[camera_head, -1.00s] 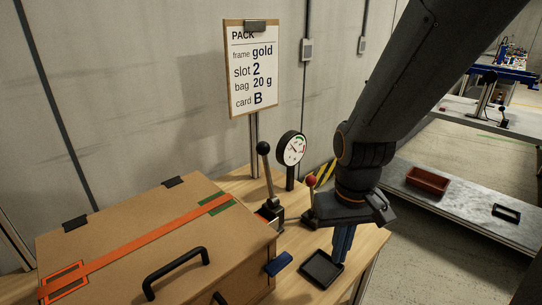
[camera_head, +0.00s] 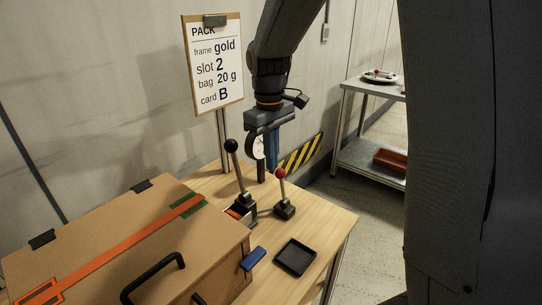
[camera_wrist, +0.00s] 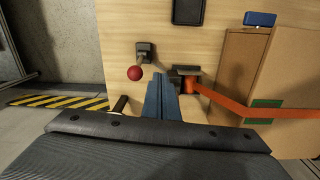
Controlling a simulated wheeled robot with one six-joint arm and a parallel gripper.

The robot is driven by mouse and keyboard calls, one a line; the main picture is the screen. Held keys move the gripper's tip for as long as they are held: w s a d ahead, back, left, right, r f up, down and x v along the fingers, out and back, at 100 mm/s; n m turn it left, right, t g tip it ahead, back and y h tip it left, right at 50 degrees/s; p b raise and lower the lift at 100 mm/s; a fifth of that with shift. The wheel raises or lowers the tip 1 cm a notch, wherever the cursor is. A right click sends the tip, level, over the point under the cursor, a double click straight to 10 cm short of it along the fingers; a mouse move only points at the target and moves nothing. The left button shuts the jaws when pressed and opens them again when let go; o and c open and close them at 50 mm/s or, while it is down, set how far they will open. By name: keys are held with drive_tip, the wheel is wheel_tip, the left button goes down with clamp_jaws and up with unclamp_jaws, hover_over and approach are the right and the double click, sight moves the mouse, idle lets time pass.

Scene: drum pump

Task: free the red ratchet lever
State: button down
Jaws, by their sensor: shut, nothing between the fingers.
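A lever with a red ball knob (camera_head: 281,173) stands upright on a small dark base (camera_head: 285,211) on the wooden table. In the wrist view the red knob (camera_wrist: 135,72) lies left of my fingertips, apart from them. A lever with a black knob (camera_head: 232,146) stands to its left, at a dark ratchet base (camera_head: 242,208) by the box. An orange strap (camera_wrist: 240,107) runs from there over the box. My gripper (camera_head: 272,165) has blue fingers pointing down, shut and empty, above and behind the red lever. Its fingertips (camera_wrist: 162,82) partly cover the table.
A cardboard box (camera_head: 120,245) with a black handle fills the left side. A black tray (camera_head: 295,257) and a blue block (camera_head: 253,258) lie at the front. A gauge (camera_head: 257,146) is partly hidden behind my gripper. A sign (camera_head: 213,65) stands behind the table.

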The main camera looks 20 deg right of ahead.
drive_tip(key=w+a+r+n+p, duration=0.1)
drive_tip(key=w+a+r+n, duration=0.1)
drive_tip(key=w+r, duration=0.3)
drive_tip(key=w+n, duration=0.1)
drive_tip(key=w, duration=0.2)
drive_tip(key=shift+w+a+r, duration=0.2)
drive_tip(key=shift+w+r, duration=0.15)
drive_tip(key=shift+w, duration=0.05)
drive_tip(key=shift+f, duration=0.1)
drive_tip(key=s+d+f+p, duration=0.1)
drive_tip(key=f+p, duration=0.1)
drive_tip(key=f, duration=0.3)
drive_tip(key=s+d+f+p, duration=0.2)
drive_tip(key=f, duration=0.3)
drive_tip(key=shift+d+f+p, duration=0.3)
drive_tip(key=shift+p, duration=0.05)
drive_tip(key=shift+d, duration=0.1)
